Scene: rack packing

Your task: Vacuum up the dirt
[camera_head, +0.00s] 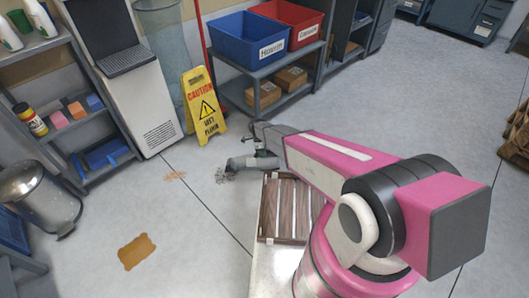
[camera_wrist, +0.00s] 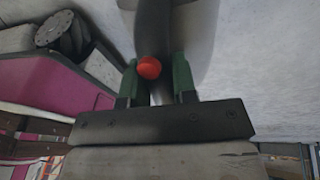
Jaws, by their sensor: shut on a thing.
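My gripper (camera_wrist: 158,82) is shut on a dark vacuum tube, with its green fingers on either side and a red knob (camera_wrist: 148,68) between them in the wrist view. In the head view my gripper (camera_head: 263,143) is small and partly hidden by my pink arm. The grey vacuum nozzle (camera_head: 242,162) is low over the floor at its left. A patch of dark grey dirt (camera_head: 224,176) lies at the nozzle's mouth. A fainter reddish-brown patch (camera_head: 175,175) lies further left, and a flat brown stain (camera_head: 137,252) lies nearer the front.
A yellow caution sign (camera_head: 203,105) stands behind the dirt. A slatted wooden crate (camera_head: 268,210) is right of the nozzle. A metal bin (camera_head: 40,195) and shelf stand at left; a rack with blue (camera_head: 240,45) and red tubs is behind. Floor between the patches is clear.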

